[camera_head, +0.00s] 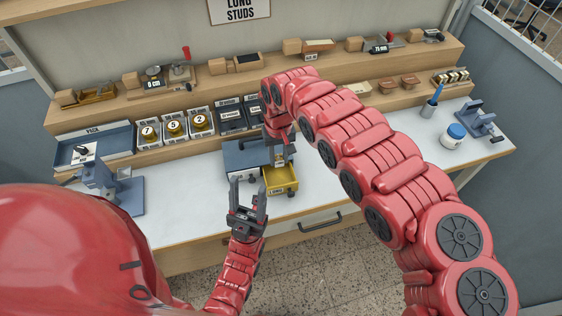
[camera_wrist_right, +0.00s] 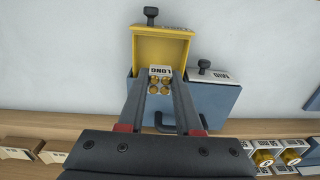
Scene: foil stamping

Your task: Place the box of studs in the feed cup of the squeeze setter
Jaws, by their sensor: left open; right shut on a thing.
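A small box of gold studs with a white LONG label (camera_wrist_right: 161,78) sits between the fingers of my right gripper (camera_wrist_right: 160,85), which is shut on it. The box is over or in the open yellow drawer (camera_wrist_right: 178,47), marked LONG; I cannot tell its height. In the head view my right gripper (camera_head: 279,150) points down at the yellow drawer (camera_head: 281,179) and hides the box. My left gripper (camera_head: 248,188) is open and empty, in front of the drawer unit. Blue-grey bench tools stand at left (camera_head: 103,186) and right (camera_head: 478,122); I cannot tell which is the squeeze setter.
The blue-grey drawer unit (camera_head: 243,157) also has a shut drawer marked MID (camera_wrist_right: 210,75). Bins of numbered parts (camera_head: 174,125) line the shelf's foot. A white jar with a blue lid (camera_head: 453,136) stands at right. White bench (camera_head: 190,185) is clear left of the drawers.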

